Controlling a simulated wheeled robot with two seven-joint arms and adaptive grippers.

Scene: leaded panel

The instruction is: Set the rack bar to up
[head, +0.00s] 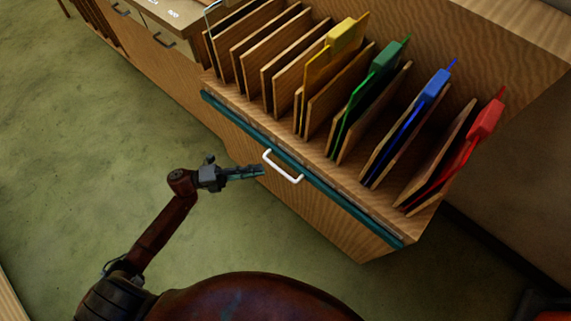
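The rack bar (336,197) is a long teal strip along the front edge of the wooden rack, low in front of the upright panels. A white U-shaped handle (284,177) sticks out from the front near its middle. My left gripper (262,171) comes in from the left, its fingertips right beside the handle's left end. The fingers look close together; the view does not show clearly whether they touch the handle or how far they are open. My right gripper is not in view.
The rack (262,108) holds several upright wooden panels and coloured sheets with yellow (346,36), green (386,60), blue (436,85) and red (486,119) clips on top. A cabinet with drawers (165,35) adjoins at upper left. Green floor (90,150) is clear at left.

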